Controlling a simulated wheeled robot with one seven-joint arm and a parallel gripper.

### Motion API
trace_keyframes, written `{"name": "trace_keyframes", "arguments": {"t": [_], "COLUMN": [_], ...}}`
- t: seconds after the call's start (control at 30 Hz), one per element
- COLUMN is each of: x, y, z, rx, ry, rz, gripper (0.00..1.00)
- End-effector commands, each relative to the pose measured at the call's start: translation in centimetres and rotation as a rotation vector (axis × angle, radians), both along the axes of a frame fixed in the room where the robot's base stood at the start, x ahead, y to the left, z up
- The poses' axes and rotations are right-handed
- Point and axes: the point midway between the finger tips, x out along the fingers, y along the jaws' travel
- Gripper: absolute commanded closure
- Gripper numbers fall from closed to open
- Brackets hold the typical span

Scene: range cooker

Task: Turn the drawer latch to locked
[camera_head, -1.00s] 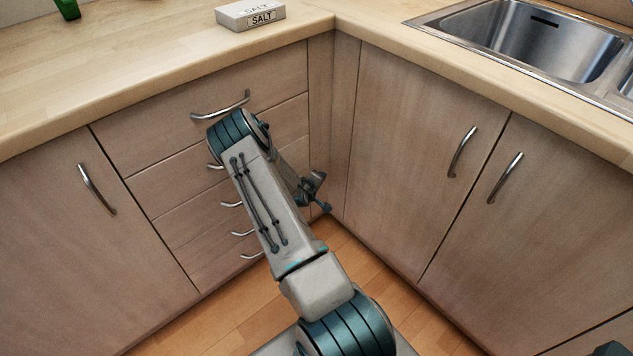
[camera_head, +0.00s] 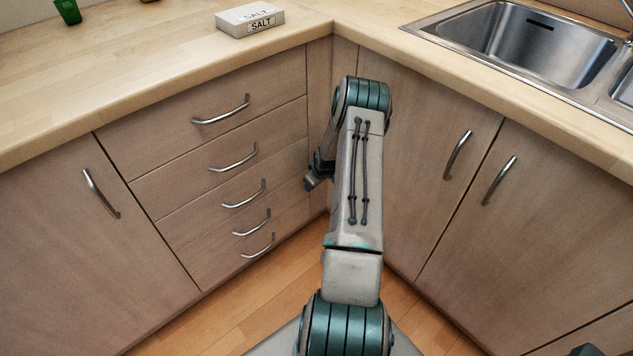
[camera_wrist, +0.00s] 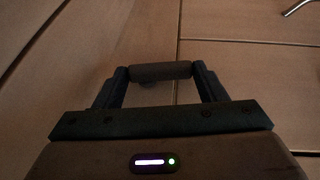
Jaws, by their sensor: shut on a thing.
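My gripper (camera_head: 312,180) is beside the right edge of the drawer stack (camera_head: 225,180), near the inner corner of the cabinets. The wrist view also shows my gripper (camera_wrist: 160,74), with its two dark fingers set apart. They are shut on a short, dull, rounded bar (camera_wrist: 161,70) lying crosswise between the tips, which looks like the drawer latch. Wooden fronts and a seam show behind it. In the head view I cannot make out the latch, as it is small or hidden by my gripper. Which way the latch is turned is not clear.
Several drawers with metal handles (camera_head: 222,110) are at the left, all shut. Cabinet doors with handles (camera_head: 457,155) stand at the right. A salt box (camera_head: 250,20) and a green item (camera_head: 68,11) are on the worktop (camera_head: 150,65), and a sink (camera_head: 530,40) is at right.

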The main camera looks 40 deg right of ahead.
Motion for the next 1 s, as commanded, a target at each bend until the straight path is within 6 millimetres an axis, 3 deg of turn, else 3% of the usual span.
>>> {"name": "trace_keyframes", "arguments": {"t": [0.4,0.97,1.0], "x": [-0.03,0.0,0.0], "y": [-0.46,-0.41,-0.41], "z": [0.16,0.19,0.19], "rx": [0.14,0.163,0.163], "ry": [0.011,0.014,0.014], "rz": [-0.002,-0.001,-0.001], "gripper": [0.58,0.58,0.33]}}
